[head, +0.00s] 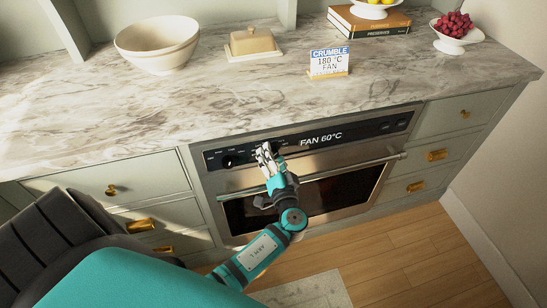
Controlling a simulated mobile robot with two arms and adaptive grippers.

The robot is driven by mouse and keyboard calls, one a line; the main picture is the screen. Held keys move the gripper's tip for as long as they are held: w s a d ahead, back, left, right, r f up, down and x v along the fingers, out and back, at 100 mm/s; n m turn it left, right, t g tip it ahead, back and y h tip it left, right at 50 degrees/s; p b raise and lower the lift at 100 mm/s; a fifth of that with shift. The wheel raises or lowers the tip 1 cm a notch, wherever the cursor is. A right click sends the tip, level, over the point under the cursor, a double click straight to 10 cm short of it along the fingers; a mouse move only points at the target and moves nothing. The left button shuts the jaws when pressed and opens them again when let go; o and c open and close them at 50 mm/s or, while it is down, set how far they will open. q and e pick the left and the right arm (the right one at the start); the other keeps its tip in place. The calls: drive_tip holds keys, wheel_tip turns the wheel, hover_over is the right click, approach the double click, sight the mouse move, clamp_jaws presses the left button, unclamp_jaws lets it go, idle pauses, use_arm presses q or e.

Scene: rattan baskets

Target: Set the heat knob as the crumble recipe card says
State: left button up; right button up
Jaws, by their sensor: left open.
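The recipe card (329,62) stands on the marble counter and reads "CRUMBLE 180 °C FAN". The oven (318,190) is built in below the counter. Its black control panel has a lit display (321,138) reading "FAN 60°C". A dark round knob (229,161) shows at the panel's left. My left gripper (266,157) is open in front of the panel, right of that knob. It covers part of the panel, so a second knob behind it cannot be made out. Whether the fingers touch anything is unclear. My right gripper is out of view.
The oven's bar handle (372,163) runs across the door just below the panel. Drawers with brass pulls flank the oven. On the counter are a cream bowl (158,43), a butter dish (252,44), books (368,22) and a stand of berries (453,31).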

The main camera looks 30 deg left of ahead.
use_arm(q)
drive_tip(key=v, duration=1.2)
drive_tip(key=shift+w+r, duration=0.1)
drive_tip(key=s+d+f+m+g+h, duration=0.1)
drive_tip(key=s+f+m+g+h, duration=0.4)
drive_tip(key=f, duration=1)
drive_tip(key=s+d+f+g+h, duration=0.1)
drive_tip(key=s+f+h, duration=0.35)
drive_tip(key=f, duration=1.15)
drive_tip(key=s+f+n+g+h, duration=0.1)
drive_tip(key=s+f, duration=0.3)
drive_tip(key=s, duration=0.4)
drive_tip(key=s+a+f+n+g+h, duration=0.1)
drive_tip(key=s+f+g, duration=0.1)
drive_tip(key=s+f, duration=0.3)
drive_tip(key=s+a+f+n+g+h, duration=0.1)
drive_tip(key=s+f, duration=0.4)
drive_tip(key=s, duration=0.8)
drive_tip(key=shift+s+f+g, duration=0.2)
drive_tip(key=shift+f+g, duration=0.05)
drive_tip(key=shift+g, duration=0.55)
